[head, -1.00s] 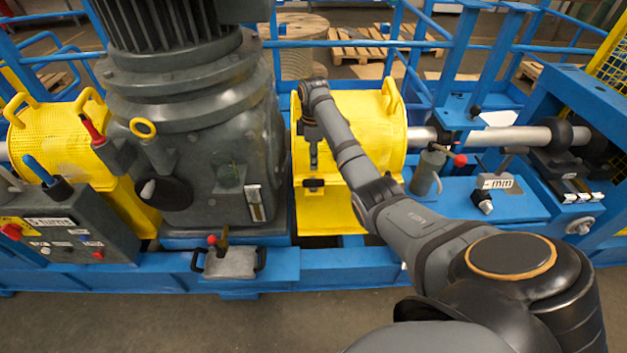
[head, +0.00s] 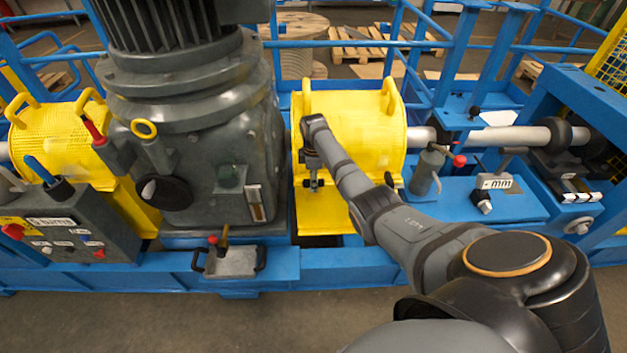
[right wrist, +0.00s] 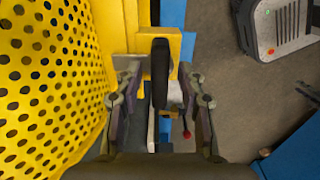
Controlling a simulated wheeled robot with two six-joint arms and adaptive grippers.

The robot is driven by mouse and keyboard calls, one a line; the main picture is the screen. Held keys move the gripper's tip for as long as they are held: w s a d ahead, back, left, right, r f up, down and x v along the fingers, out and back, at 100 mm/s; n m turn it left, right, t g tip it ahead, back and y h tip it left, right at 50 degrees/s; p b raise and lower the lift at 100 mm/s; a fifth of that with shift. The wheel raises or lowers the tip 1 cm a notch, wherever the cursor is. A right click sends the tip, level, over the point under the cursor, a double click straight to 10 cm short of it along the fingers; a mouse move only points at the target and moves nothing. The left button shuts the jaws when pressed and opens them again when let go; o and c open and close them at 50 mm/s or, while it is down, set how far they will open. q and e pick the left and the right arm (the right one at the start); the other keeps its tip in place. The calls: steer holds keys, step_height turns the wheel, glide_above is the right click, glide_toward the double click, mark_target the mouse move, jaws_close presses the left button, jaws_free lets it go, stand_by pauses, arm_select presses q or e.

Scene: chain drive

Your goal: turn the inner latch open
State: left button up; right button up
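The yellow guard (head: 355,130) covers the shaft to the right of the gearbox; its perforated wall also fills the left of the right wrist view (right wrist: 50,80). A latch with a black lever (right wrist: 160,66) stands out from a yellow block (right wrist: 176,46) beside that wall. My right gripper (right wrist: 161,95) is open, with one finger on each side of the lever and gaps visible at both sides. In the head view my right gripper (head: 314,180) is at the lower left front of the guard and largely hides the latch there. My left gripper is not in view.
A second dark fitting (head: 388,179) sits at the guard's right front, partly behind my arm. The gearbox (head: 200,130) stands close to the left of my gripper. A grey tray with handles (head: 230,262) lies on the blue frame below. The floor in front is clear.

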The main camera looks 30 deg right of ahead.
steer(key=shift+c, duration=0.3)
jaws_close()
